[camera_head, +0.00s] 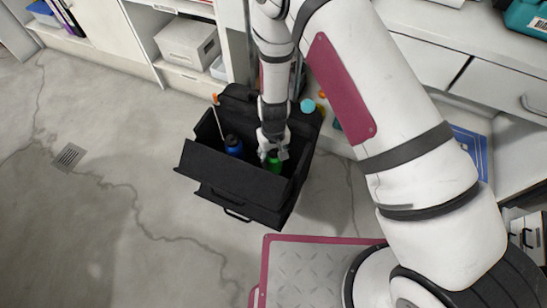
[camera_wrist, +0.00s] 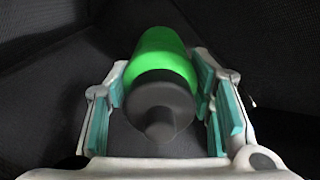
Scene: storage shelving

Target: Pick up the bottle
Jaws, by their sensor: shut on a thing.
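A green bottle with a dark grey cap (camera_wrist: 165,58) lies between the fingers of my gripper (camera_wrist: 162,88) in the wrist view, cap end toward the camera. The teal finger pads are on either side of it, and my gripper is shut on it. In the head view the green bottle (camera_head: 274,162) shows inside an open black box (camera_head: 250,185), partly hidden by my gripper (camera_head: 273,150), which reaches down into the box. Whether the bottle touches the box floor is hard to tell.
A blue bottle (camera_head: 233,146) stands in the box left of my gripper. A thin stick with an orange tip (camera_head: 215,99) rises at the box's left side. Shelving with a white box (camera_head: 188,43) stands behind. The floor (camera_head: 100,215) to the left is clear.

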